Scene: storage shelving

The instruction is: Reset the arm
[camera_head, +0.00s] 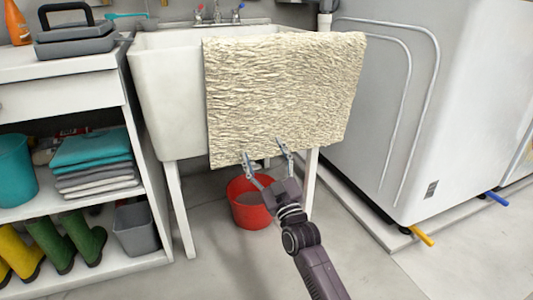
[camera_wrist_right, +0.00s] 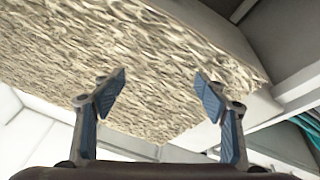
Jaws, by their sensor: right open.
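My right arm (camera_head: 312,262) comes in from the bottom of the head view. Its gripper (camera_head: 266,160) is open, with its fingers apart in front of the lower edge of a cream shaggy mat (camera_head: 285,90). The mat hangs over the front of a white sink. In the right wrist view the open gripper (camera_wrist_right: 158,95) has nothing between its fingertips, and the mat (camera_wrist_right: 150,50) spreads above and beyond them. I cannot tell whether the fingertips touch the mat. My left gripper is not in view.
A red bucket (camera_head: 250,208) stands on the floor under the sink (camera_head: 165,95), behind my gripper. A shelf unit (camera_head: 150,190) with folded towels (camera_head: 92,150) and boots (camera_head: 50,240) is at the left. A large white machine (camera_head: 440,100) stands at the right. Floor is clear at the front.

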